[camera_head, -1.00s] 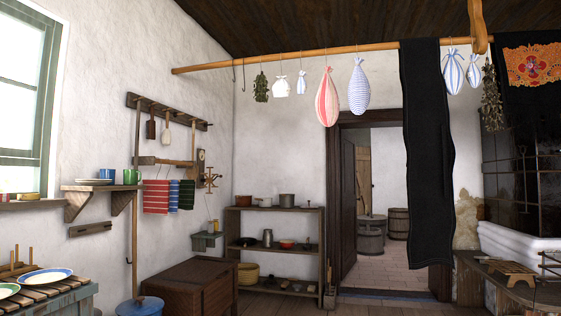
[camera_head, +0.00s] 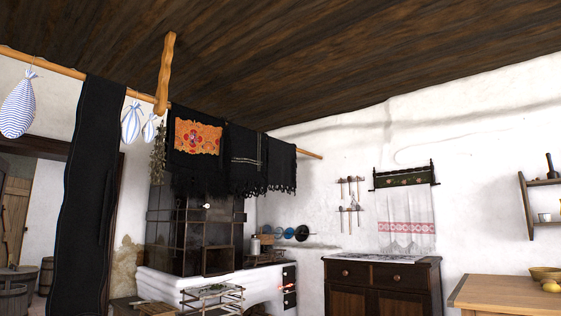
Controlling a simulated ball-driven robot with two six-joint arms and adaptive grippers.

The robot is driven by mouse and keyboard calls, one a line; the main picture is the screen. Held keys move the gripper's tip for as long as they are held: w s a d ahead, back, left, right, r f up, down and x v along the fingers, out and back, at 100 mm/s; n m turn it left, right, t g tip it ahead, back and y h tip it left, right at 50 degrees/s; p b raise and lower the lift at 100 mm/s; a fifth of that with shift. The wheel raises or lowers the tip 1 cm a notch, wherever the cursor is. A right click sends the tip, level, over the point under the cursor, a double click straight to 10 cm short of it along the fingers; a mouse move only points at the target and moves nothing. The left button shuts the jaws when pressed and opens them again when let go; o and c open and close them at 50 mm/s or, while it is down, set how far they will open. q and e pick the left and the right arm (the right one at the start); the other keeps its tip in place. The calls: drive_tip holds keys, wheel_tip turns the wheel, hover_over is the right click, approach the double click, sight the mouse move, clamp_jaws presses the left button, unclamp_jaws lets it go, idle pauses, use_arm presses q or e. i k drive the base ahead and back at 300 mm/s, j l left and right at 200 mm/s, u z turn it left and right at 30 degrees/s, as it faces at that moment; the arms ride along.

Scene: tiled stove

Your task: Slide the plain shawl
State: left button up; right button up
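Several black cloths hang over a wooden pole (camera_head: 50,66) below the ceiling. A long plain black cloth (camera_head: 88,190) hangs far down on the left. Right of it hang a black shawl with an orange and red embroidered patch (camera_head: 198,137), a black fringed shawl with pale stripes (camera_head: 245,160), and a short black fringed shawl with no pattern that I can make out (camera_head: 281,166). The embroidered and striped shawls hang close together. I cannot tell which of the two unpatterned cloths is the plain shawl. Neither of my grippers is in view.
A wooden hanger (camera_head: 165,72) holds the pole. Striped bags (camera_head: 19,106) and dried herbs (camera_head: 157,155) hang from it. Below stands the dark tiled stove (camera_head: 185,228) with a white ledge (camera_head: 260,284). A dresser (camera_head: 381,289) and a table (camera_head: 505,293) stand at right.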

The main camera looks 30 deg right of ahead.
sight(282, 166)
drive_tip(key=i+l+z, duration=0.35)
drive_tip(key=i, duration=0.15)
drive_tip(key=i+l+z, duration=0.35)
drive_tip(key=i, duration=0.15)
drive_tip(key=i+z, duration=0.35)
drive_tip(key=i, duration=3)
drive_tip(key=l+z, duration=0.05)
drive_tip(key=l, duration=0.1)
